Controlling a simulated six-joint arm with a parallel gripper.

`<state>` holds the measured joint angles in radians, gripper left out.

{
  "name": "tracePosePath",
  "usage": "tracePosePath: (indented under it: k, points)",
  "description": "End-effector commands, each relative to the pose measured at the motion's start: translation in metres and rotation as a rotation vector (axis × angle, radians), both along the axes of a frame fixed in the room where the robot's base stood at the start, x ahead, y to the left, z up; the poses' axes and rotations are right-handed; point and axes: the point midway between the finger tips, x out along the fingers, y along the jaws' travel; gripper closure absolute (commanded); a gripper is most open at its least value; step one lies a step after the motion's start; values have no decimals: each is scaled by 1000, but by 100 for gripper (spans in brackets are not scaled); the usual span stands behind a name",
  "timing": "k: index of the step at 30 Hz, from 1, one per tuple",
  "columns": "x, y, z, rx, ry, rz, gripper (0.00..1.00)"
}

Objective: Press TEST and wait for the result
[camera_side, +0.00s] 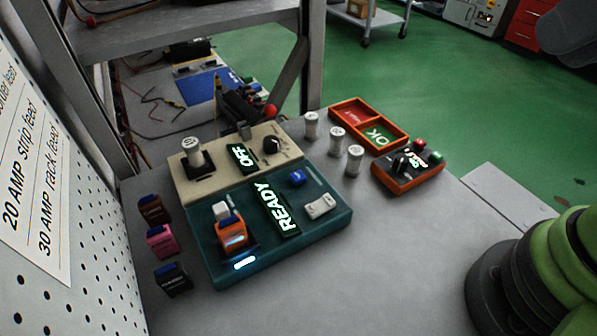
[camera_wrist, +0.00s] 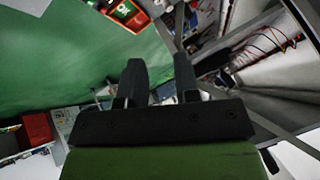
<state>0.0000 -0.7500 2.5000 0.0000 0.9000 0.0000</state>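A teal tester (camera_side: 330,222) lies on the grey bench in the side view, its display (camera_side: 275,208) reading READY. A round blue button (camera_side: 297,178) and a white rocker-like part (camera_side: 319,206) sit right of the display. I cannot read which control is marked TEST. My gripper (camera_wrist: 160,72) shows in the wrist view with its two fingers apart and nothing between them. It is away from the tester.
Behind the tester is a beige unit (camera_side: 209,181) reading OFF. An orange tray (camera_side: 369,109) marked OK, an orange control box (camera_side: 408,183) and several metal cylinders (camera_side: 354,161) stand to the right. Brown, pink and black modules (camera_side: 161,241) line the left. The front bench is clear.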

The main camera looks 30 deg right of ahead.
Motion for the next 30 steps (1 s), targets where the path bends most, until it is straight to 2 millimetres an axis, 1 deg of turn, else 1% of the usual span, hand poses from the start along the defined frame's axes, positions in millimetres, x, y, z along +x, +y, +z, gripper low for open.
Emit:
tracePosePath:
  k: [5,6,9,30]
  points:
    - [0,0,0,0,0,0,70]
    - [0,0,0,0,0,0,79]
    - [0,0,0,0,0,0,100]
    - [0,0,0,0,0,0,100]
